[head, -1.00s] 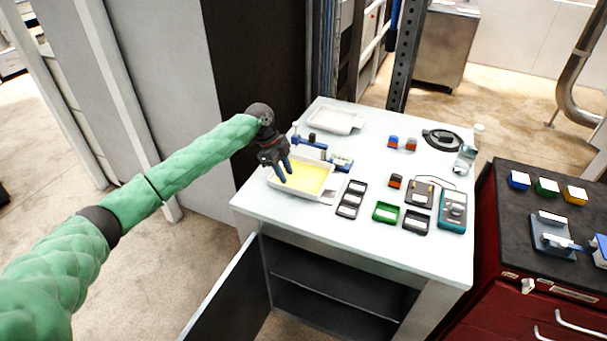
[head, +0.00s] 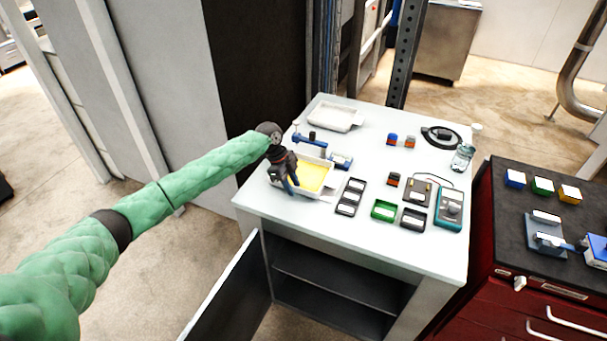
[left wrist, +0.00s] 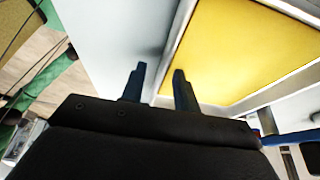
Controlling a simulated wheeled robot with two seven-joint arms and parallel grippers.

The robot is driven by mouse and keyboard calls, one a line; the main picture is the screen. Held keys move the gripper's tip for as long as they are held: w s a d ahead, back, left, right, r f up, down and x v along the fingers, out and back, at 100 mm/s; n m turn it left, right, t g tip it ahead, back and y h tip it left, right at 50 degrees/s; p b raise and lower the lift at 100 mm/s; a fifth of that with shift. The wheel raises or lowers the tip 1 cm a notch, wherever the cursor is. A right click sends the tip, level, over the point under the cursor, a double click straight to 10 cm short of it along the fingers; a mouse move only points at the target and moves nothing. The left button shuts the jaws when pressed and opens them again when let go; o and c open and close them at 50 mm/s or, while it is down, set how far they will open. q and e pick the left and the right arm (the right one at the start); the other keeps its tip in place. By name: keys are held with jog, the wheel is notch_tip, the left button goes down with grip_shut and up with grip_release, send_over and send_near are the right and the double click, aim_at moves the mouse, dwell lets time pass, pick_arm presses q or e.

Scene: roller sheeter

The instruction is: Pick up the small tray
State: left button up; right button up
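A white tray with a yellow floor or filling (head: 313,178) sits at the left side of the white table. It also fills the upper right of the left wrist view (left wrist: 245,50). My left gripper (head: 292,192) points down at the tray's left side. In the left wrist view its two fingers (left wrist: 160,80) are apart, one on each side of the tray's near rim. I cannot tell whether they touch the rim. A second white tray (head: 336,116), empty, lies at the table's back left. My right gripper is not in view.
A blue roller device (head: 325,152) stands right behind the yellow-filled tray. A black three-slot frame (head: 350,197), a green frame (head: 383,211) and a teal meter (head: 450,208) lie to the right. The cabinet door (head: 228,290) hangs open below the table (head: 400,255).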

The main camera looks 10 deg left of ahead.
pick_arm(q)
jog(key=shift+f, duration=0.1)
jog(key=shift+c, duration=0.4)
grip_shut()
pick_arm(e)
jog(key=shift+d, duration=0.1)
pick_arm(q)
jog(key=shift+w, duration=0.1)
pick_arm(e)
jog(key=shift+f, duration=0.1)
pick_arm(q)
jog(key=shift+r+b, duration=0.35)
notch_tip(320, 180, up, 3)
jog(key=shift+f+b, duration=0.1)
jog(key=shift+b, duration=0.95)
jog(key=s+d+r+b, duration=0.4)
jog(key=d+r, duration=0.3)
jog(key=d, duration=0.4)
jog(key=shift+r+b, duration=0.3)
jog(key=shift+r, duration=0.05)
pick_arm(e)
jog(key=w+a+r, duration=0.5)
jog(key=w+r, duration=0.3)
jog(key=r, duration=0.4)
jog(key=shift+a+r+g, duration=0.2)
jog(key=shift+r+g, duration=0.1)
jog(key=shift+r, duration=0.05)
